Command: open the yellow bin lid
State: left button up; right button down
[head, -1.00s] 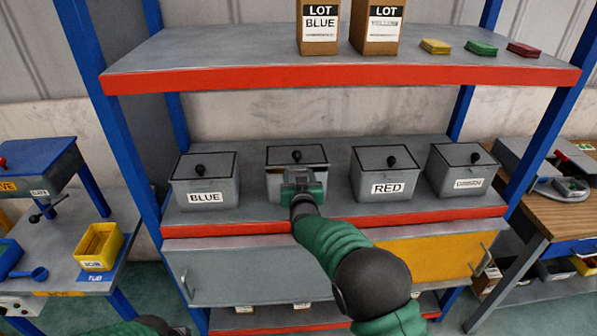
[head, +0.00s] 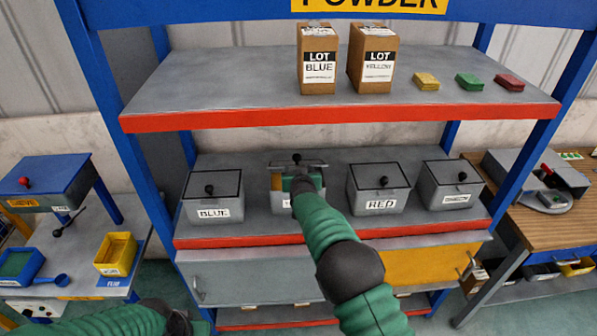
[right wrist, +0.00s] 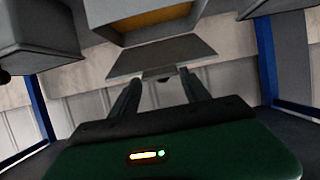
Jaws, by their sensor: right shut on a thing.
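The grey bin (head: 280,200) between the blue and red bins has its lid (head: 311,164) raised off its front, with the black knob (head: 296,157) on top. Yellow-orange shows inside the bin (right wrist: 170,24) in the right wrist view, with the lid (right wrist: 165,55) apart from the bin's opening. My right gripper (right wrist: 158,84) is shut on the lid. My right forearm covers most of the bin's label in the head view.
The blue bin (head: 212,207) stands left, the red bin (head: 378,200) and green bin (head: 450,196) right, all with lids down. The upper shelf (head: 230,92), with boxes and coloured packets, overhangs behind. A red shelf edge (head: 350,230) runs along the front.

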jog(key=shift+w+r, duration=0.1)
jog(key=shift+r, duration=0.25)
jog(key=c, duration=0.8)
grip_release()
jog(key=shift+c, duration=0.2)
jog(key=o, duration=0.3)
jog(key=shift+s, duration=0.25)
jog(key=shift+a+f, duration=0.1)
jog(key=v, duration=1.6)
jog(key=shift+s+p, duration=0.35)
jog(key=shift+s, duration=0.05)
